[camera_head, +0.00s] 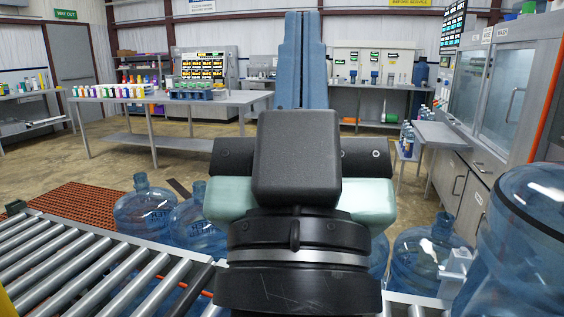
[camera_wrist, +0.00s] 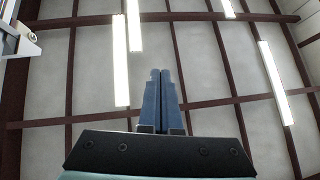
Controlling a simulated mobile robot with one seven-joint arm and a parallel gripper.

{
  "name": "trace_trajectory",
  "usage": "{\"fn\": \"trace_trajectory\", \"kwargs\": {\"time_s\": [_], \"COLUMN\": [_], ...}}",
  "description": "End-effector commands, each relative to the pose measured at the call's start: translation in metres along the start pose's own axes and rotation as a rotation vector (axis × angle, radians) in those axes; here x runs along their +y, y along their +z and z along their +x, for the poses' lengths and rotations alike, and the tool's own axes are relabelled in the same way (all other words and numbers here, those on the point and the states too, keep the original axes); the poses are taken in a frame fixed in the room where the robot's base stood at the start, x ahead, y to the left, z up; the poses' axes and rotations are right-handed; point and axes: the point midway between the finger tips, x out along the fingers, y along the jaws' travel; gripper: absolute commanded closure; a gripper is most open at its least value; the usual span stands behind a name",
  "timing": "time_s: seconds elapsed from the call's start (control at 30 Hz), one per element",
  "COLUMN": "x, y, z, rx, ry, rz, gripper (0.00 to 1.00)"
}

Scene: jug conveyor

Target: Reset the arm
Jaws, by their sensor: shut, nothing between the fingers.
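My gripper (camera_head: 305,40) points straight up in the middle of the head view, with its long blue fingers side by side. In the wrist view my gripper (camera_wrist: 160,76) shows against the ceiling, its two fingers together with only a thin dark line between them. Nothing is held. My arm's black and pale green wrist fills the centre of the head view and hides what lies behind it.
A roller conveyor (camera_head: 75,262) runs across the front left. Blue water jugs (camera_head: 145,210) stand behind it, and a large jug (camera_head: 530,250) is close at right. A table with bottles (camera_head: 225,98) stands further back. Cabinets (camera_head: 490,150) line the right side.

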Motion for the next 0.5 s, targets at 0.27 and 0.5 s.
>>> {"fn": "trace_trajectory", "kwargs": {"time_s": [0.27,0.5], "x": [-0.010,-0.008], "y": [-0.075,-0.124], "z": [0.044,0.091], "rx": [0.060,0.059], "ry": [-0.049,-0.048], "rz": [0.087,0.084], "gripper": [1.00,1.00]}}
